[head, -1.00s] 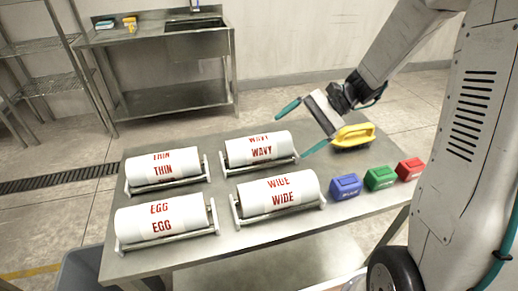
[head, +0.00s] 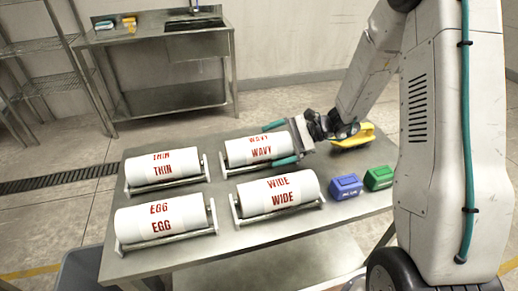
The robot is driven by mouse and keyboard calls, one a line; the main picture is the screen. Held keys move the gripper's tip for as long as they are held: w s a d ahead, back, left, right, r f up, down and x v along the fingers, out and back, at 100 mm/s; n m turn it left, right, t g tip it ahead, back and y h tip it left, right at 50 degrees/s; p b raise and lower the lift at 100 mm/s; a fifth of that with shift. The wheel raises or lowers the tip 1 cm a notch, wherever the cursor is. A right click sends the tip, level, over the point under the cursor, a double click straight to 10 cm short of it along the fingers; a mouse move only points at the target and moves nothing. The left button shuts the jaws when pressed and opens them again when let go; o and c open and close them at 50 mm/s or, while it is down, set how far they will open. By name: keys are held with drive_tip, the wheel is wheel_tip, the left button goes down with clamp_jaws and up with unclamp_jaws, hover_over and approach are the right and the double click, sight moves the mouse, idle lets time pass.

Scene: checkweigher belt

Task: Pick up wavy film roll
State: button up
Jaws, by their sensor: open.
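The wavy film roll (head: 254,150) is white with red "WAVY" lettering. It lies on its side in a metal cradle (head: 226,171) at the back middle of the steel table. My gripper (head: 278,145) is at the roll's right end, with its teal-tipped fingers open. One finger shows in front of the roll's right end and the other behind it. I cannot tell whether the fingers touch the roll.
The thin roll (head: 162,167), egg roll (head: 160,219) and wide roll (head: 278,196) lie in nearby cradles. A blue box (head: 345,187), a green box (head: 378,178) and a yellow-handled brush (head: 355,137) are on the right. A steel sink table (head: 170,45) stands behind.

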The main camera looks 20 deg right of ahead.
drive_tip(key=shift+a+f, duration=0.1)
drive_tip(key=shift+a, duration=0.1)
drive_tip(key=c, duration=1.5)
